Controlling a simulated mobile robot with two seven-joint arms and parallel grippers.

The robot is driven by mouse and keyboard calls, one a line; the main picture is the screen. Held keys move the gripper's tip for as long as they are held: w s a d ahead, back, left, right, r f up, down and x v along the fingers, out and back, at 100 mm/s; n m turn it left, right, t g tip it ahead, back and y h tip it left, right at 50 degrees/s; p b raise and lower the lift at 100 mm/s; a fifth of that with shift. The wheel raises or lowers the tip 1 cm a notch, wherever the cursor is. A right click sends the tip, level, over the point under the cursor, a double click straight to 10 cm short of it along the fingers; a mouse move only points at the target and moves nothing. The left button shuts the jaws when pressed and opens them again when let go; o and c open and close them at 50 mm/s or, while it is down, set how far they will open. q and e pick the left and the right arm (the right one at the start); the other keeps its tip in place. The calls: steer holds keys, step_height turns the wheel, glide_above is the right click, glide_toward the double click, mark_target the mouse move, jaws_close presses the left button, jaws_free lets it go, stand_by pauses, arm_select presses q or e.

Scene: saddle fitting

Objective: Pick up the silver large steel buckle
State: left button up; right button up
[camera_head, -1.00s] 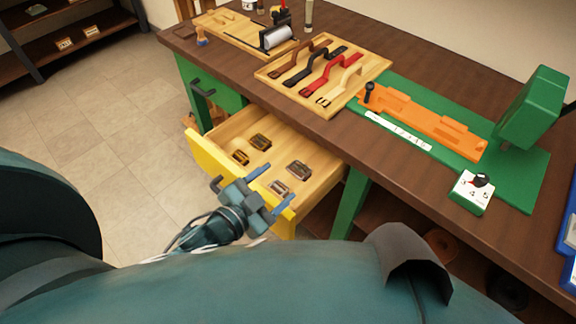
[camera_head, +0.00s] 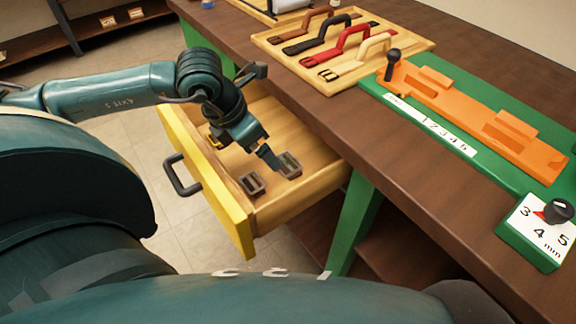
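The large silver steel buckle (camera_head: 290,165) lies flat in the open drawer, toward its right side. A smaller silver-grey buckle (camera_head: 252,183) lies nearer the drawer front. My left gripper (camera_head: 271,158) reaches over the drawer from the left and points down, its fingertips at the left edge of the large buckle in the picture. I cannot tell whether they touch it. The fingers overlap in this view, so their opening is unclear. Part of a brass-coloured buckle (camera_head: 214,141) shows behind my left wrist. My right gripper is not in view.
The drawer (camera_head: 205,175) has a yellow front and a dark handle (camera_head: 180,176). The brown bench top (camera_head: 330,125) overhangs behind it. On the bench are a wooden tray (camera_head: 345,84) with straps, an orange jig (camera_head: 470,115) and a numbered dial box (camera_head: 535,232).

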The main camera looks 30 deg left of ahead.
mark_target(275, 174)
arm_select(q)
steer(key=x, duration=0.9)
steer(key=shift+d+b, duration=0.35)
steer(key=shift+b, duration=0.05)
steer(key=c, duration=1.1)
